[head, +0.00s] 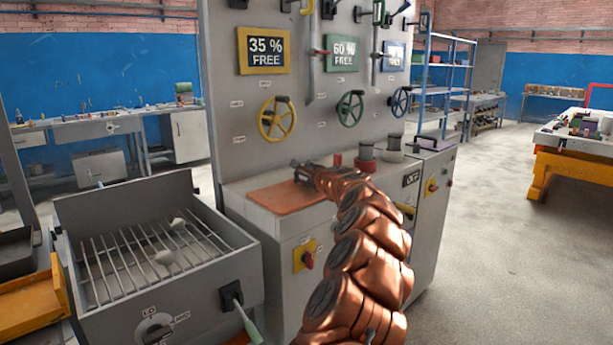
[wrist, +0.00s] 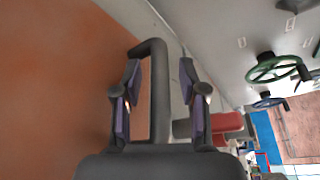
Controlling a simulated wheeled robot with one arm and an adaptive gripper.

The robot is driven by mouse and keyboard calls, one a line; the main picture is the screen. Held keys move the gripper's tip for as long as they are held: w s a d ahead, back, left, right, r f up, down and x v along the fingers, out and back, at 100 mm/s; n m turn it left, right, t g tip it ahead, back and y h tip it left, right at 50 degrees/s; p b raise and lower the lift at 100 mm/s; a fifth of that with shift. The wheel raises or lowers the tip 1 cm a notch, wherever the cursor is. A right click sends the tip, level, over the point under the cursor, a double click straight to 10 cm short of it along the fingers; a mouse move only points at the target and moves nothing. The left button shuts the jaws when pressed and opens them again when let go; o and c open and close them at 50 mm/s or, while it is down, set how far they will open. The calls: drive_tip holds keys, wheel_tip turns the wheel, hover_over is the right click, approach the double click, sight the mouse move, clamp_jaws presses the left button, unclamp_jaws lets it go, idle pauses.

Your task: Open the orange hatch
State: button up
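The orange hatch (head: 287,198) is a flat panel that looks closed, set in the top of the grey cabinet in the head view. It fills the left of the wrist view (wrist: 60,90). A dark bar handle (wrist: 158,85) stands at the hatch's right side in the wrist view. My gripper (wrist: 160,70) is open, with one finger on either side of the handle. Gaps show between the handle and both fingers. In the head view my gripper (head: 300,170) is at the hatch's back right part, and my arm hides some of the hatch's right side.
A grey panel with yellow (head: 277,119), green (head: 350,107) and blue (head: 401,101) handwheels rises behind the hatch. A grill box (head: 160,250) is at the left. Open floor (head: 500,200) lies right.

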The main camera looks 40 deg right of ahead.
clamp_jaws()
idle(0.3)
drive_tip(key=shift+a+r, duration=0.1)
